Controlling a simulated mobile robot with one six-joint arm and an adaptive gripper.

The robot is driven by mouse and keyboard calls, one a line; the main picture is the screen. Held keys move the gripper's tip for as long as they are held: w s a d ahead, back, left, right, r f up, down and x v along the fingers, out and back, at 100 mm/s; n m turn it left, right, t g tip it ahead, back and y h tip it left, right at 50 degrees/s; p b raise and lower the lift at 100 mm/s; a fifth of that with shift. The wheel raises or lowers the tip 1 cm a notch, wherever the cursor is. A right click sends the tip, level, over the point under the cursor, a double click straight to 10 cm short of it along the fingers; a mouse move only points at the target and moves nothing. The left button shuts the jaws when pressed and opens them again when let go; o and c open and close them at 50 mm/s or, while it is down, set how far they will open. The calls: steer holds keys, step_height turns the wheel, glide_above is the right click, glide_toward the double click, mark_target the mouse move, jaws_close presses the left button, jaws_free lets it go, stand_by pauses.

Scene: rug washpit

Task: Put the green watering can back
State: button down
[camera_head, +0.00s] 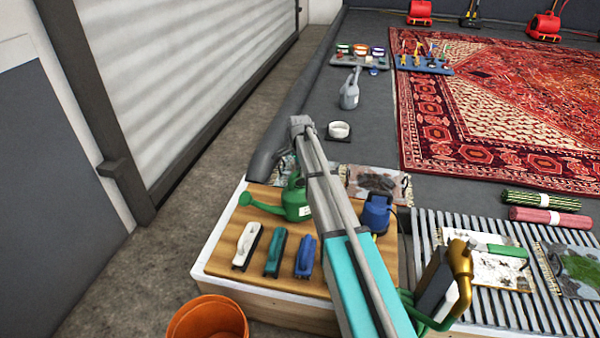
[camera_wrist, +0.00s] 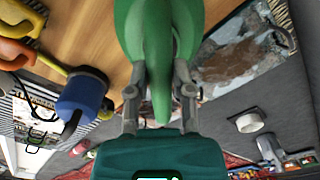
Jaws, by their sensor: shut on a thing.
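The green watering can (camera_head: 294,203) is over the wooden board (camera_head: 225,262) in the head view, its spout pointing left. My arm covers its right side. In the wrist view the green watering can (camera_wrist: 150,35) fills the top middle. My gripper (camera_wrist: 160,85) has a finger on each side of its narrow green part and is shut on it. In the head view the gripper is hidden behind my arm. Whether the can touches the board or is slightly lifted, I cannot tell.
A white, a teal and a blue brush (camera_head: 305,256) stand at the board's front. A blue container (camera_head: 376,214) stands right of my arm. An orange bucket (camera_head: 207,322) is in front.

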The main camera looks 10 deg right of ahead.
steer(key=shift+c, duration=2.4)
jaws_free()
steer(key=shift+r, duration=0.1)
step_height(320, 180, up, 12)
steer(key=p, duration=1.2)
steer(key=shift+a, duration=0.1)
steer(key=shift+s, duration=0.1)
steer(key=s+d+n, duration=0.1)
steer(key=s+n, duration=1.2)
steer(key=s, duration=1.9)
steer(key=shift+s+n, duration=0.3)
steer(key=shift+s, duration=0.05)
